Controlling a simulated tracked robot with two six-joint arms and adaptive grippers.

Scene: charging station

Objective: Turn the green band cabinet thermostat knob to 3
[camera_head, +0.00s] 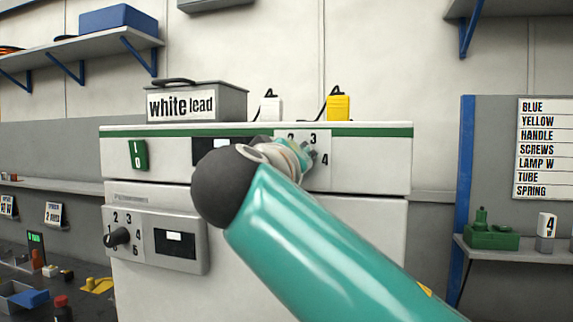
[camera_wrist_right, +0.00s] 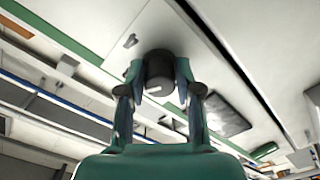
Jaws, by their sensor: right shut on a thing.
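The white cabinet with the green band (camera_head: 380,155) stands in front of me. Its thermostat dial plate (camera_head: 322,140) shows the numerals 2, 3 and 4; my right arm covers the rest. My right gripper (camera_head: 304,152) is at this dial and hides the knob in the head view. In the right wrist view the dark round knob (camera_wrist_right: 159,72) sits between the two fingers of my right gripper (camera_wrist_right: 157,80), which are shut on it. A small white mark shows on the knob, but I cannot tell which numeral it points to. My left gripper is not in view.
A second dial with a dark knob (camera_head: 117,237) is on the lower grey panel. A green I/O switch (camera_head: 138,155) is at the upper left. A "white lead" box (camera_head: 225,100) and a yellow block (camera_head: 339,107) stand on top. A shelf (camera_head: 530,255) is at right.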

